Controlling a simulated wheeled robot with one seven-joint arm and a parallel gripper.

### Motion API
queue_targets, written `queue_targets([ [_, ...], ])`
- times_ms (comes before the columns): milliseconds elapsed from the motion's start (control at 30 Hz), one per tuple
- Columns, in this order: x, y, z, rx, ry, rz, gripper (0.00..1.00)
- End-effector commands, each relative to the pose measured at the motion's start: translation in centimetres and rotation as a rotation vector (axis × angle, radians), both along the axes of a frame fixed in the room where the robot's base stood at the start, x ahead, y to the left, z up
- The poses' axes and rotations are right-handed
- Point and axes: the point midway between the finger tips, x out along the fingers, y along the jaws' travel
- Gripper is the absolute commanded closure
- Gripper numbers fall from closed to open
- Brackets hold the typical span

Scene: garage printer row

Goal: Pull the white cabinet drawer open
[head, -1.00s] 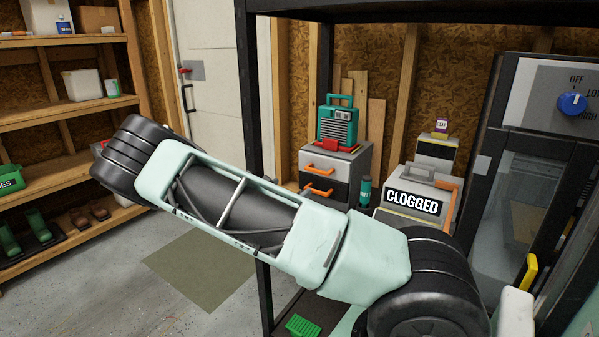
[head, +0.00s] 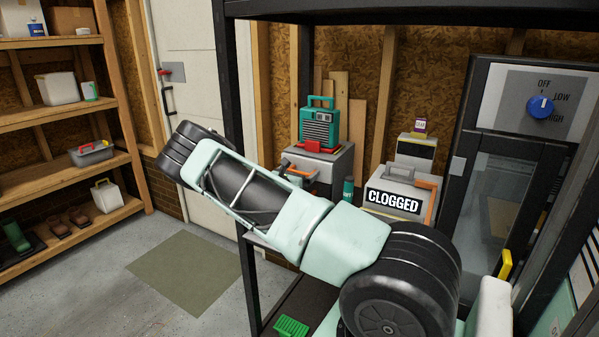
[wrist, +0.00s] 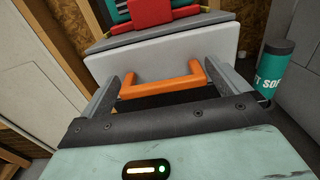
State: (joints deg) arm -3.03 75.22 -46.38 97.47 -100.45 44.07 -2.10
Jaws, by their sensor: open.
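The white cabinet (head: 338,168) stands on the black rack, with a teal device on top. In the wrist view its white drawer front (wrist: 150,58) fills the upper middle, with an orange bar handle (wrist: 165,84) across it. The drawer looks shut. My gripper (wrist: 160,72) is open in front of it, with one grey finger near each end of the handle. I cannot tell whether the fingers touch the handle or the drawer front. In the head view my arm partly hides the cabinet front, and my gripper (head: 292,172) shows only in part there.
A teal bottle (wrist: 276,68) stands close right of the cabinet. A box labelled CLOGGED (head: 393,200) and a machine with a blue dial (head: 540,107) are further right. A black rack post (head: 234,150) stands left of the cabinet. The floor at left is open, with a green mat (head: 183,272).

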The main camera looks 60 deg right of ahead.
Motion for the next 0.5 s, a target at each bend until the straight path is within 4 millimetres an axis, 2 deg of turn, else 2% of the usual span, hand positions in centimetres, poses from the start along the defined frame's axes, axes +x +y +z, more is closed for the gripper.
queue_targets([
  [300, 0.03, -0.29, -0.02, 0.0, 0.0, 0.0, 0.0],
  [367, 0.03, -0.29, -0.02, 0.0, 0.0, 0.0, 0.14],
  [400, 0.03, -0.29, -0.02, 0.0, 0.0, 0.0, 0.25],
  [500, 0.03, -0.28, -0.02, 0.001, 0.0, 0.0, 0.5],
])
